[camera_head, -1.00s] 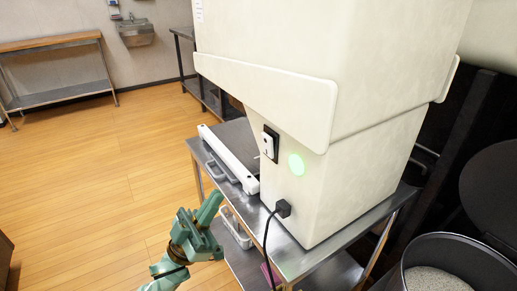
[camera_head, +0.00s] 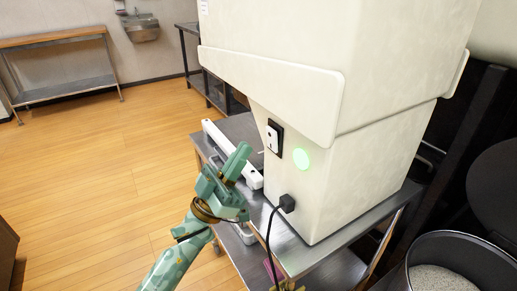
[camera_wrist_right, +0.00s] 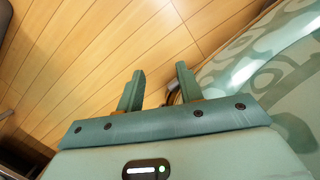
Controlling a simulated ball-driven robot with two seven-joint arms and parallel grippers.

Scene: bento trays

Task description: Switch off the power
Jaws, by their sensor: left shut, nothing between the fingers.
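A large cream machine (camera_head: 345,185) stands on a metal table. On its near left side is a power switch (camera_head: 272,138), a white rocker on a black plate. A round green light (camera_head: 302,159) glows to the right of the switch. A black plug (camera_head: 287,203) with a cable sits below them. My left gripper (camera_head: 241,158) is shut and empty, left of and slightly below the switch, with a gap between them in the picture. In the right wrist view my right gripper (camera_wrist_right: 158,88) is open and empty, with wood floor behind its fingers.
The metal table (camera_head: 325,249) carries the machine and a white-edged device (camera_head: 228,149) to its left. A round bin (camera_head: 462,250) with pale grains stands at lower right. A bench (camera_head: 62,40) and wall sink (camera_head: 141,27) are far off. Open floor lies left.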

